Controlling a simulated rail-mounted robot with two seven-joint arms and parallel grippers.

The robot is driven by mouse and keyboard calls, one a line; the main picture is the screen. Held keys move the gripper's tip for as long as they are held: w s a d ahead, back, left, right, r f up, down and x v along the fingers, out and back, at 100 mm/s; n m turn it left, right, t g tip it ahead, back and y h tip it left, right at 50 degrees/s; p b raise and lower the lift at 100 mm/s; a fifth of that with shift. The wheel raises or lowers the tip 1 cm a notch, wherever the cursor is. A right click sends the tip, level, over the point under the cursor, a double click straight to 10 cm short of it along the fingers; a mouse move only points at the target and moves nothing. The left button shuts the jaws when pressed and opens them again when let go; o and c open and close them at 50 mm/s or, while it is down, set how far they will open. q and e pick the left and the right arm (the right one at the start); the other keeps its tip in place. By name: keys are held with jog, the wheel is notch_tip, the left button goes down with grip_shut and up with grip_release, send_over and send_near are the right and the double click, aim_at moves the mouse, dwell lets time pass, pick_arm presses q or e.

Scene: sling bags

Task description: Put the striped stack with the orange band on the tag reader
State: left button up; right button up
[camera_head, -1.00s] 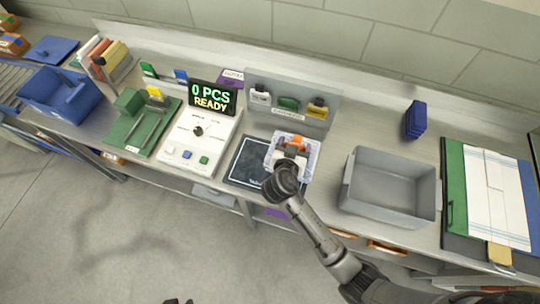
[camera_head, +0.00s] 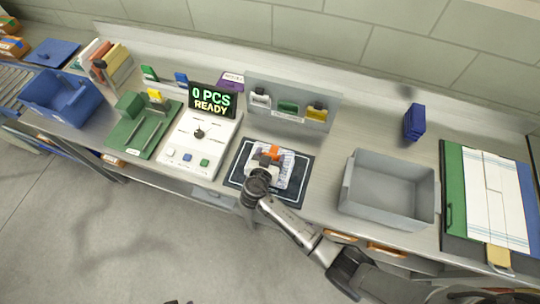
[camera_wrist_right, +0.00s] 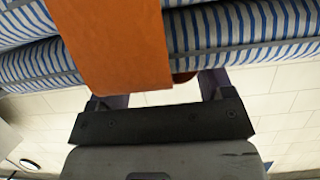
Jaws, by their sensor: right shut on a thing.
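The striped stack (camera_head: 284,171) with its orange band (camera_head: 272,153) is over the tag reader (camera_head: 300,191), a dark flat pad with a pale outline. My right gripper (camera_head: 262,169) is shut on the stack, at its front side. In the right wrist view, the blue-and-white striped stack (camera_wrist_right: 240,40) and its orange band (camera_wrist_right: 115,40) fill the top, close against the gripper (camera_wrist_right: 160,100). I cannot tell whether the stack touches the pad. My left gripper is not in view.
A white console (camera_head: 205,139) with a display reading "0 PCS READY" (camera_head: 211,98) stands left of the pad. A grey bin (camera_head: 350,208) stands to the right. A grey rack (camera_head: 290,98) with several coloured clips is behind.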

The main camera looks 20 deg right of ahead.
dwell(0.3)
jog(key=shift+f, duration=0.15)
jog(key=o, duration=1.6)
jog(key=shift+s+a+r, duration=0.1)
jog(key=shift+r, duration=0.1)
jog(key=b+v, duration=0.1)
jog(key=v, duration=1)
jog(key=shift+s+a+r, duration=0.15)
jog(key=shift+s+a, duration=0.05)
jog(key=shift+a, duration=0.05)
